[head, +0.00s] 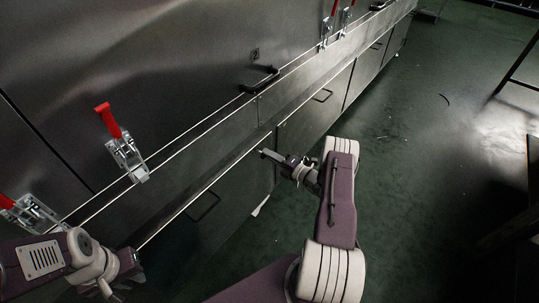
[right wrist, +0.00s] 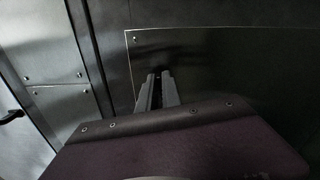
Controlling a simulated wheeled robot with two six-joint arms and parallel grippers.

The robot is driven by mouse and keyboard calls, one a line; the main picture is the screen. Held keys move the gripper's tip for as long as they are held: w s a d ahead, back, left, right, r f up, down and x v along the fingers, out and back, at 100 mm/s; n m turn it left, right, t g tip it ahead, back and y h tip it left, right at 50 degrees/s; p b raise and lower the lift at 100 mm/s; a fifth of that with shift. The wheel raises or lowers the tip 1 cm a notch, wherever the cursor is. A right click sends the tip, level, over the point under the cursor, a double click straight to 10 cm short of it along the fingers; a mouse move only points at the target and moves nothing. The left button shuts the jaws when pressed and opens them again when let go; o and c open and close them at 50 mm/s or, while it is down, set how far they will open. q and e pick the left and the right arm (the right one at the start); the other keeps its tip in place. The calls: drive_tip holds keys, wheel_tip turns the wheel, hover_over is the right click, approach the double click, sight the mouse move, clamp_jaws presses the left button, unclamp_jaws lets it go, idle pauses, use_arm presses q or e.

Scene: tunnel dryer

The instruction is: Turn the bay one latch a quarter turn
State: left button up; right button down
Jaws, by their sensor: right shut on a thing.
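My right gripper (head: 268,155) is at the dark lower panel (head: 262,185) of the dryer, near the seam between two panels. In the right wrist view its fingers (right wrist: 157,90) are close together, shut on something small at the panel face. That is likely the bay one latch, but the fingers hide it and I cannot read its turn. My left gripper (head: 112,290) is dim at the lower left, below its wrist; I cannot tell whether its fingers are open.
Red-handled clamps (head: 125,150) stand along the dryer's ledge, with others at the far left (head: 28,212) and the back (head: 326,35). Black handles (head: 261,79) stick out from the panels. Green floor (head: 420,150) is open to the right; a dark frame (head: 520,65) stands at the right edge.

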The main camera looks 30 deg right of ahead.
drive_tip(key=shift+f+m, duration=0.15)
drive_tip(key=shift+m, duration=0.85)
drive_tip(key=c, duration=1.5)
unclamp_jaws()
drive_tip(key=shift+c, duration=0.2)
drive_tip(key=p+v, duration=0.2)
drive_tip(key=v, duration=0.7)
drive_tip(key=shift+p, duration=0.35)
